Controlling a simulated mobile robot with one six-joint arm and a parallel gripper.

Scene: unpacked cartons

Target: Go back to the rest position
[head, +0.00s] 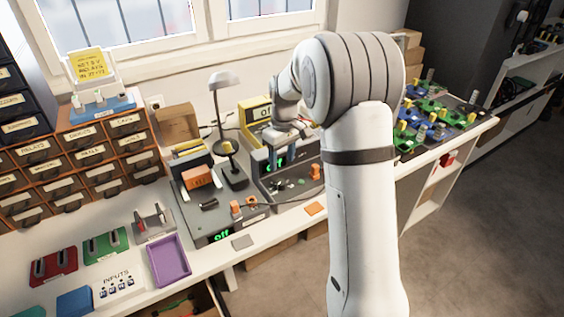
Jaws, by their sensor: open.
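My white arm rises through the middle of the head view and bends over toward the workbench (243,242). My gripper (281,158) points down over a grey station (291,194) with a dark front panel and green display marks. Its two dark fingers are apart, and I see nothing held between them. Whether the fingertips touch anything at the station is too small to tell. Part of the bench behind my arm is hidden.
A grey unit (217,221) showing "off" stands left of my gripper, with a lamp (224,80) behind. A purple tray (168,262), red holder (53,267) and green holder (105,245) lie left. Green and blue boards (432,113) crowd the right. Floor (480,220) at right is clear.

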